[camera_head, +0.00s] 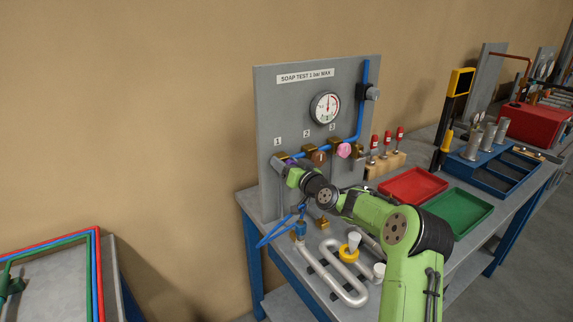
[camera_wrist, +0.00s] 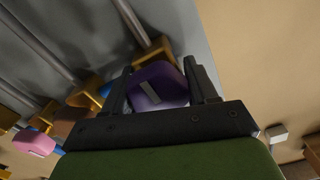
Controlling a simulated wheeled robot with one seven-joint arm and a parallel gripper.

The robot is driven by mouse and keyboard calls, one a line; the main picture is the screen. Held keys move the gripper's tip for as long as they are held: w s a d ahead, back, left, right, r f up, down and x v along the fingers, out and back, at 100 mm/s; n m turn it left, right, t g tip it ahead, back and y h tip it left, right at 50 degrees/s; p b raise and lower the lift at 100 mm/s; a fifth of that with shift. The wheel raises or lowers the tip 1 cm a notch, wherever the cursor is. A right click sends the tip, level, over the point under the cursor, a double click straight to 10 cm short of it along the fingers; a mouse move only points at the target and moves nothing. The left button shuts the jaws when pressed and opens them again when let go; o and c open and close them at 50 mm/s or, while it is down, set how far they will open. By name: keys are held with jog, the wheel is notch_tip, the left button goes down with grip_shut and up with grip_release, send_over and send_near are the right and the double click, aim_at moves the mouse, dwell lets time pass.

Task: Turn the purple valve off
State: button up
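The purple valve handle (camera_wrist: 160,88) sits between the two fingers of my gripper (camera_wrist: 158,78) in the wrist view. It has a pale mark on its face and a brass body (camera_wrist: 153,52) behind it. One finger is on each side of the handle, very close to it; I cannot tell whether both press on it. In the head view my gripper (camera_head: 279,162) is at the left end of the valve row on the grey panel (camera_head: 285,100), and the purple handle is mostly hidden behind it.
A brown handle (camera_head: 319,157) and a pink handle (camera_head: 343,150) stand to the right along the blue pipe. A gauge (camera_head: 325,107) is above. A silver coil (camera_head: 345,292), red tray (camera_head: 412,185) and green tray (camera_head: 458,212) are on the bench. Pipes lie close to my gripper.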

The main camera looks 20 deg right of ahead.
jog(key=shift+c, duration=1.1)
